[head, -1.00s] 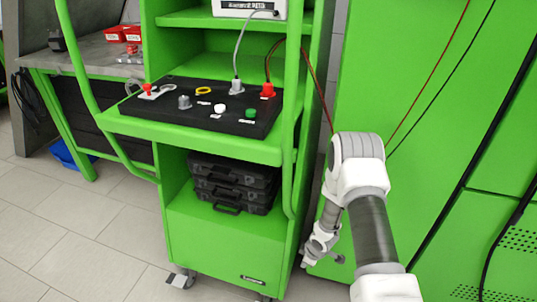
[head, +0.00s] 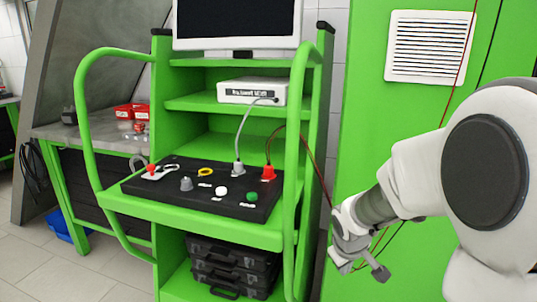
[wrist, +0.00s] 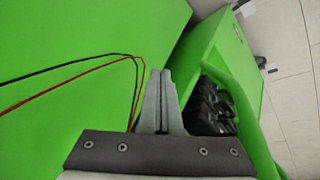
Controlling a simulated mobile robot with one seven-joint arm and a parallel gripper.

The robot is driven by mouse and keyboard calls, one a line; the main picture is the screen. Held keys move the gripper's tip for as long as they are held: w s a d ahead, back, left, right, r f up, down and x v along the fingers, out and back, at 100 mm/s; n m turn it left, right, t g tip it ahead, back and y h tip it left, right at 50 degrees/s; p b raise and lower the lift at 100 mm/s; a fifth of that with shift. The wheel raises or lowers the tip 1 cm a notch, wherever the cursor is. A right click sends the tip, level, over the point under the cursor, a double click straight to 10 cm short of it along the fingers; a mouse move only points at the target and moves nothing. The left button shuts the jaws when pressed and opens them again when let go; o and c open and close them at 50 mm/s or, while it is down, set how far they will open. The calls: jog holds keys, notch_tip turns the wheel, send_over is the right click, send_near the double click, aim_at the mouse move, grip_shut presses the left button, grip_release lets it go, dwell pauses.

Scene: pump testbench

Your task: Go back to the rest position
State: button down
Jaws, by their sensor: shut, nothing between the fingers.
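My gripper (head: 358,262) hangs to the right of the green cart (head: 225,205), in front of the tall green cabinet. In the wrist view my gripper (wrist: 160,75) has its two fingers together, with nothing between them. It is clear of the cart's side, as far as the head view shows. The cart carries a black control panel (head: 217,205) with a red plug (head: 268,173), a grey plug (head: 238,169) and several knobs and buttons.
A tall green cabinet (head: 360,100) with a white vent fills the right. Red and black cables run down its front near my gripper; they show left of the fingers in the wrist view. Black cases (head: 235,265) sit on the cart's lower shelf. Open floor lies at left.

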jog(key=s+a+r+m+y, duration=0.1)
jog(key=s+r+m, duration=0.1)
jog(key=s+r, duration=0.35)
jog(key=s+a+r+m+t, duration=0.1)
jog(key=s+a+r, duration=0.15)
jog(key=s, duration=0.65)
jog(key=s+r+m+y, duration=0.1)
jog(key=s+r+m, duration=0.1)
jog(key=s+r, duration=0.45)
notch_tip(320, 180, up, 20)
jog(key=s+p, duration=0.1)
jog(key=p, duration=2)
jog(key=shift+s+a+r, duration=0.15)
jog(key=shift+s+a, duration=0.1)
